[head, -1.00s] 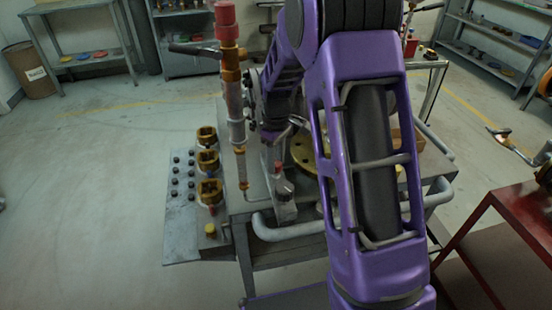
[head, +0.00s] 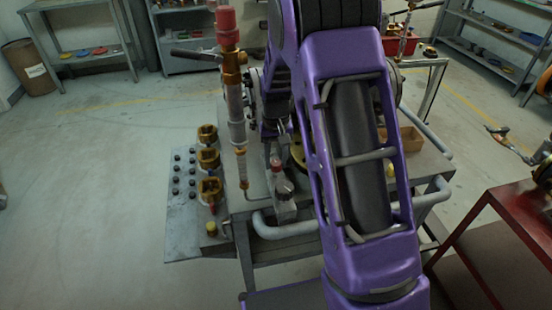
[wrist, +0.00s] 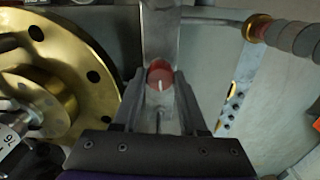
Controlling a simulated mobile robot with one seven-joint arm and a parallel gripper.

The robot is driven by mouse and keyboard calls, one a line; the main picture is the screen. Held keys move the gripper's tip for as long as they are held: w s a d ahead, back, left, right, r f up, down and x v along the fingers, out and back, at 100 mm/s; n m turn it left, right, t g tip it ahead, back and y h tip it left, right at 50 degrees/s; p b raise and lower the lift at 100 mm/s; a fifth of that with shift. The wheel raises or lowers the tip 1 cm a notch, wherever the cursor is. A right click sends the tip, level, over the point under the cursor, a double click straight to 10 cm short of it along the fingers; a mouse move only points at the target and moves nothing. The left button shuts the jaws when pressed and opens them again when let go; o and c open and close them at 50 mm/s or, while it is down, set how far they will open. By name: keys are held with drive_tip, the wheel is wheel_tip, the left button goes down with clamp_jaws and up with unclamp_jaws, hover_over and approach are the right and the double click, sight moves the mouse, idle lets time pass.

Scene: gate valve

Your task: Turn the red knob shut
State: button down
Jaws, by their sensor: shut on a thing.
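The red knob (wrist: 159,73) is small and round, with a short white mark on it that runs roughly up and down in the wrist view. It sits on a grey metal block (wrist: 160,28). My gripper (wrist: 160,88) is over it, with a dark finger on each side, shut on the knob. In the head view the red knob (head: 276,162) shows small on top of its grey block (head: 284,205), below my wrist. My purple arm hides much of the bench around it, and the fingertips are hard to make out there.
A brass flange (wrist: 95,75) with bolt holes is close on the left in the wrist view. An upright pipe with a red top (head: 226,28) stands left of my arm. Brass fittings (head: 209,158) line the bench's left side. A red table (head: 500,225) is at right.

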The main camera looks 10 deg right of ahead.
sight(276, 162)
drive_tip(key=shift+m, duration=0.5)
drive_tip(key=shift+c, duration=2.2)
unclamp_jaws()
drive_tip(key=shift+r, duration=0.1)
wheel_tip(276, 162, up, 17)
drive_tip(key=p, duration=0.2)
drive_tip(key=shift+r, duration=0.15)
